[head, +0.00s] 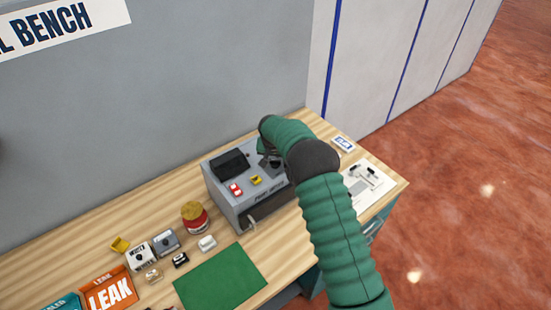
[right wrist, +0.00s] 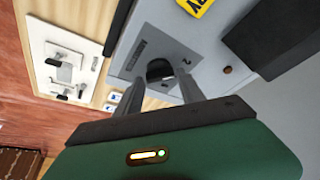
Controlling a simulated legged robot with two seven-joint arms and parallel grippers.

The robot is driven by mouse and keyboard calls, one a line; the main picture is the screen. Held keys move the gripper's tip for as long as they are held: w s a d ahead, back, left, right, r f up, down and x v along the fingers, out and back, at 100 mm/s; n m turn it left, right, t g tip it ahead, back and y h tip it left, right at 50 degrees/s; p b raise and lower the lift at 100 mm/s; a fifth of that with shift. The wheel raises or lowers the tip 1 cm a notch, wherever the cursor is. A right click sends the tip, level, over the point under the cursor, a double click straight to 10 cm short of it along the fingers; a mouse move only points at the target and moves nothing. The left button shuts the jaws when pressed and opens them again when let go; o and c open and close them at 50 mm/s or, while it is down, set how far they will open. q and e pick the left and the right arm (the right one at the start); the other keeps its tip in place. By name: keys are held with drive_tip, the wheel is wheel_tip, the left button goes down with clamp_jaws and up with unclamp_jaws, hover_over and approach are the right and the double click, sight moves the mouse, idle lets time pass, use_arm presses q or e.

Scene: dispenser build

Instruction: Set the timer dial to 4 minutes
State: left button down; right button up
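The grey dispenser box (head: 228,203) stands on the wooden bench in the head view. My right arm reaches over its right part and hides most of the gripper and dial there. My right gripper (right wrist: 161,82) points at the dial, one finger on each side. The fingers are apart, with small gaps visible beside the dial. The dial's pointer and setting cannot be read. My left gripper is not in view.
A black block (head: 230,165), a red switch (head: 236,189) and a yellow tag (head: 256,181) are on the box. A white board with fittings (head: 371,187) lies to its right. A green mat (head: 222,276), a red-and-yellow jar (head: 195,217) and small parts lie to the left.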

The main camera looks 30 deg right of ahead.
drive_tip(key=shift+a, duration=0.1)
clamp_jaws()
drive_tip(key=shift+w+f+m+b, duration=0.1)
drive_tip(key=shift+m+b, duration=0.3)
drive_tip(key=shift+b, duration=0.05)
drive_tip(key=shift+a+m+g+h+b, duration=0.1)
drive_tip(key=shift+m+g+h+b, duration=0.4)
drive_tip(key=shift+m, duration=0.6)
drive_tip(key=shift+m+g, duration=0.4)
drive_tip(key=shift+m, duration=0.8)
drive_tip(key=shift+w+m+g+h, duration=0.1)
drive_tip(key=shift+m+g+h, duration=0.3)
drive_tip(key=shift+m, duration=1.2)
drive_tip(key=shift+r, duration=0.2)
